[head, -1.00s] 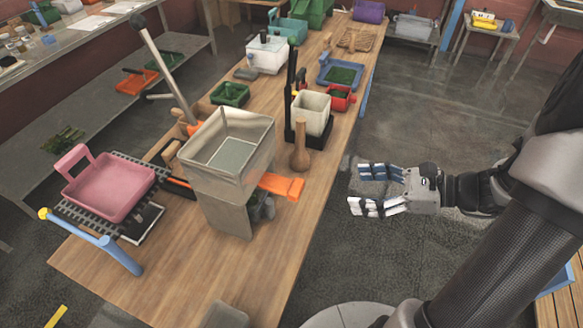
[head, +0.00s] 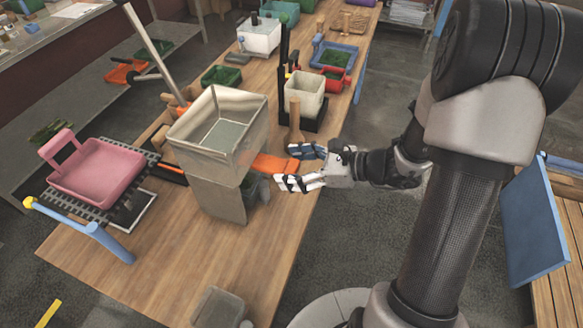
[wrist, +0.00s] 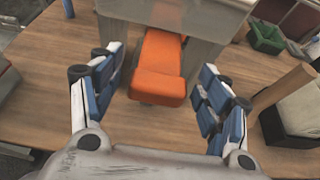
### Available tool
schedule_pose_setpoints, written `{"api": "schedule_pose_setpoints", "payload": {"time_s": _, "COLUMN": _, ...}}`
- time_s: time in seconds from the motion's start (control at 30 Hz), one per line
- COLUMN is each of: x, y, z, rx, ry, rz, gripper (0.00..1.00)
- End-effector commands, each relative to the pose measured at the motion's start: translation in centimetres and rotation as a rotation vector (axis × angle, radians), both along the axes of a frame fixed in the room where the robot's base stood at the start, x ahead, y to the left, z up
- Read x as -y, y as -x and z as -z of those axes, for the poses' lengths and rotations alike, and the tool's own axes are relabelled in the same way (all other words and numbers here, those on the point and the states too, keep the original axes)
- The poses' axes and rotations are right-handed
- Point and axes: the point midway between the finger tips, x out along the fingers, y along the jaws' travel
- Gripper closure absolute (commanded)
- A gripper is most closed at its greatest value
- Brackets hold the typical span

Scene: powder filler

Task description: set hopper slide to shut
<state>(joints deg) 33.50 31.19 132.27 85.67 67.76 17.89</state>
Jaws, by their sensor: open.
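The hopper (head: 220,132) is a pale, see-through square bin on a grey body on the wooden bench. Its orange slide (head: 272,164) sticks out from the right side of the hopper, over the bench. In the wrist view the orange slide (wrist: 160,72) points toward me from under the hopper (wrist: 190,18). My gripper (head: 284,168) is open at the slide's outer end, one finger on each side of it. In the wrist view there are gaps between the slide and both fingers. The slide's inner part is hidden inside the hopper body.
A wooden pestle-like piece (head: 295,122) stands close behind my gripper, beside a white container (head: 304,92) in a black stand. A pink pan (head: 97,168) sits on a rack at left. A grey bin (head: 218,308) is at the front.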

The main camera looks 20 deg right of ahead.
Motion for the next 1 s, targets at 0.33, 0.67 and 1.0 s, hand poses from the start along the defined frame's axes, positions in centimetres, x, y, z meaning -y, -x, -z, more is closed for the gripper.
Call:
{"api": "schedule_pose_setpoints", "payload": {"time_s": 0.33, "x": -0.45, "y": -0.33, "z": 0.21, "rx": 0.001, "ry": 0.001, "rz": 0.0, "gripper": 0.3}}
{"api": "schedule_pose_setpoints", "payload": {"time_s": 0.67, "x": -0.44, "y": -0.32, "z": 0.21, "rx": 0.0, "ry": 0.0, "rz": 0.0, "gripper": 0.5}}
{"api": "schedule_pose_setpoints", "payload": {"time_s": 1.0, "x": -0.43, "y": -0.3, "z": 0.21, "rx": 0.0, "ry": 0.0, "rz": 0.0, "gripper": 0.73}}
